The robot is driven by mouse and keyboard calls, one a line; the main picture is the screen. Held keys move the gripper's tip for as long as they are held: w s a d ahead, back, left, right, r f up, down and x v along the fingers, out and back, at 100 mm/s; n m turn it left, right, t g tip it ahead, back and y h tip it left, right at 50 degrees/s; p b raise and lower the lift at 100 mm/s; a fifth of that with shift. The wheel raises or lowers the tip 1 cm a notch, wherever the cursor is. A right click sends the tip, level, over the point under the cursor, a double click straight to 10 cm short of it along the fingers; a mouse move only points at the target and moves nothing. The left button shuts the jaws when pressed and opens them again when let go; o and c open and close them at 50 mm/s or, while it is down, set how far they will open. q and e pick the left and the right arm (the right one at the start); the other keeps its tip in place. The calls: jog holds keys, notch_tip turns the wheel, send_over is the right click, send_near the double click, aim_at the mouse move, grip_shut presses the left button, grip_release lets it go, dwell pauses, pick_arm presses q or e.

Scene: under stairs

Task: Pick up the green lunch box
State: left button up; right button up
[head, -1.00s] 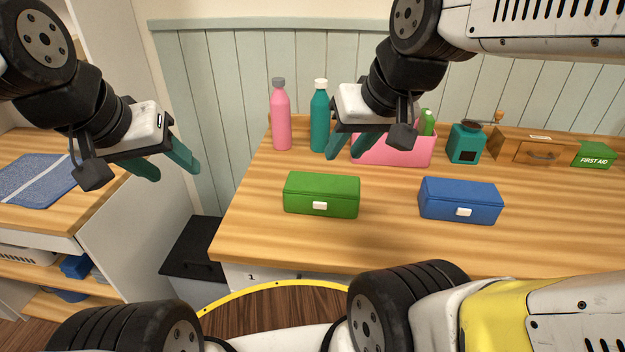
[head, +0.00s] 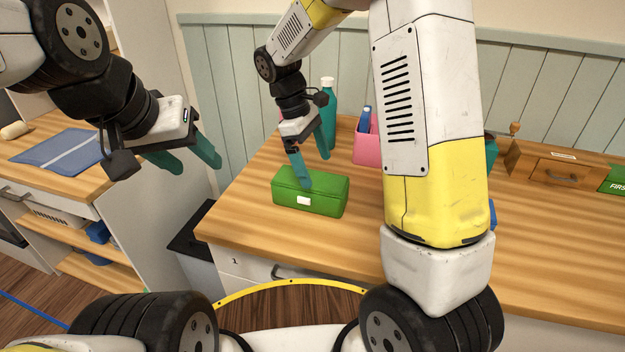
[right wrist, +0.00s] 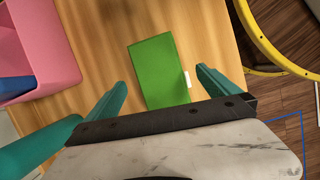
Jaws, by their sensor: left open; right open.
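The green lunch box (head: 311,192), with a white clasp on its front, sits shut on the wooden counter. It also shows in the right wrist view (right wrist: 158,72), between and beyond the two fingers. My right gripper (head: 314,172) is open, pointing down above the lunch box. In the right wrist view its teal fingers (right wrist: 162,80) stand apart to either side of the box; I cannot tell whether they touch it. My left gripper (head: 190,162) is open and empty, in the air left of the counter.
A teal bottle (head: 328,105) stands behind the lunch box. A pink bin (head: 366,148) and a wooden drawer box (head: 560,170) are farther right. My right arm hides most of the blue box. Counter around the lunch box's front is clear.

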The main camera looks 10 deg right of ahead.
aim_at(325, 192)
jog(key=shift+w+a+f+n+h, duration=0.1)
jog(key=shift+w+f+n+h, duration=0.1)
jog(key=shift+f, duration=0.3)
jog(key=shift+w+a+f+n+h, duration=0.1)
jog(key=shift+f+n, duration=0.1)
jog(key=shift+f, duration=0.3)
jog(key=shift+d+f, duration=0.15)
jog(key=shift+f, duration=0.15)
jog(key=x, duration=0.7)
jog(key=shift+s+d, duration=0.2)
jog(key=c, duration=1.6)
